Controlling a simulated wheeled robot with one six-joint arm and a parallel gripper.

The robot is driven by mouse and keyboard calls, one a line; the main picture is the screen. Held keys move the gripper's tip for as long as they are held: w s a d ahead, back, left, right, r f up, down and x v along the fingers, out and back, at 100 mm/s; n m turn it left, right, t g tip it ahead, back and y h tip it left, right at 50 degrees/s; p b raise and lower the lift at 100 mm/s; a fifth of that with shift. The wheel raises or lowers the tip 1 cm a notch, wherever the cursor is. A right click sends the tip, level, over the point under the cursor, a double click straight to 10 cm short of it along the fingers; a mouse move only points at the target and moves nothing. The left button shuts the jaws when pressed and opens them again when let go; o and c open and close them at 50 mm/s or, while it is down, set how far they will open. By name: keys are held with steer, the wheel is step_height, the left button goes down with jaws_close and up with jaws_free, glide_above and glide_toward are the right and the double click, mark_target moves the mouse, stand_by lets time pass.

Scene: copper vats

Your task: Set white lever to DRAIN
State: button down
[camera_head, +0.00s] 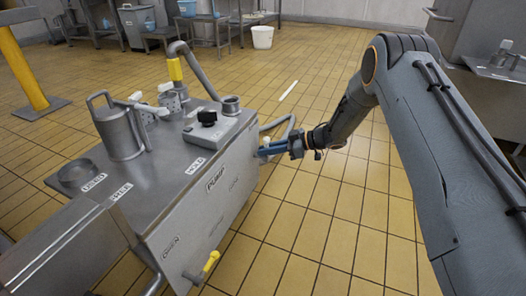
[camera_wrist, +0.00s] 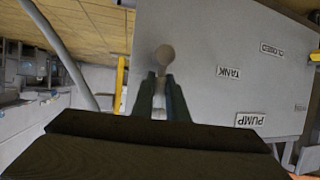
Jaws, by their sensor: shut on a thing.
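My gripper (camera_head: 268,150) is at the right side of the steel cabinet (camera_head: 200,205) in the head view, its blue fingers against the panel's far end. In the wrist view my gripper (camera_wrist: 163,82) is shut on a round-ended handle (camera_wrist: 164,55) in front of the grey panel. The handle looks dull tan in shade; I cannot tell whether it is the white lever. Upside-down signs beside it read TANK (camera_wrist: 229,72), PUMP (camera_wrist: 249,120) and CLOSED (camera_wrist: 271,49). I cannot read a DRAIN sign near the handle.
White handles (camera_head: 150,108) stand on the cabinet top beside a steel pot (camera_head: 118,133). A yellow-handled valve (camera_head: 209,263) sticks out low on the panel. The tiled floor (camera_head: 300,215) to the right is clear.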

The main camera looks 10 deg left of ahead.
steer(key=shift+s+f, duration=0.1)
steer(key=c, duration=1.7)
jaws_free()
steer(key=shift+a, duration=0.1)
steer(key=shift+c, duration=0.2)
steer(key=p+v, duration=0.2)
steer(key=v, duration=0.6)
